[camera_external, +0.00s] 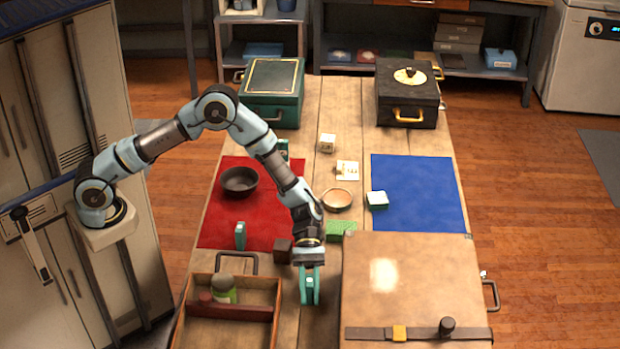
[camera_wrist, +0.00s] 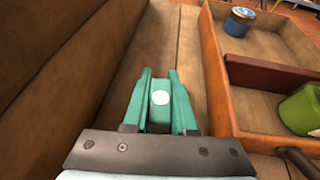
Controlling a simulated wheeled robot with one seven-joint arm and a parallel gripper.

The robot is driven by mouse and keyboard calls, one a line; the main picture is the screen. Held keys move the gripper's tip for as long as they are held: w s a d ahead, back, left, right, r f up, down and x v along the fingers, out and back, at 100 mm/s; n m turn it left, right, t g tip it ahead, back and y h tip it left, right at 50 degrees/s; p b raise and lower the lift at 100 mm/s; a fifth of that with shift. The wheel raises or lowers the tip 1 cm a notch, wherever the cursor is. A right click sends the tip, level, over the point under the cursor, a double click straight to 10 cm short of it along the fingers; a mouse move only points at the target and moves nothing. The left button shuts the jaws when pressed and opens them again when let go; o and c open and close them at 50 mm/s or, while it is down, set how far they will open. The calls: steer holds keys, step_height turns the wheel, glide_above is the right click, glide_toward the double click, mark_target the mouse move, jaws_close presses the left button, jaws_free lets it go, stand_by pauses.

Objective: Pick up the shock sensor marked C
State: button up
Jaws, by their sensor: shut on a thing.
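My gripper (camera_external: 309,298) points down over the table strip between the open wooden tray and the large wooden case. In the wrist view, its two teal fingers (camera_wrist: 159,78) are shut on a small teal block (camera_wrist: 160,112) with a round white spot. No letter can be read on it, so I cannot tell whether it is the sensor marked C. I cannot tell whether the block touches the table. Other small teal pieces stand at the front of the red mat (camera_external: 240,236), at its back (camera_external: 283,150) and on the blue mat (camera_external: 377,200); their markings are too small to read.
The tan case (camera_external: 410,285) stands close on the other. A dark bowl (camera_external: 239,181), wooden bowl (camera_external: 337,199) and brown cube (camera_external: 283,251) are farther back.

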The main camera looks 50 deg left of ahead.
jaws_close()
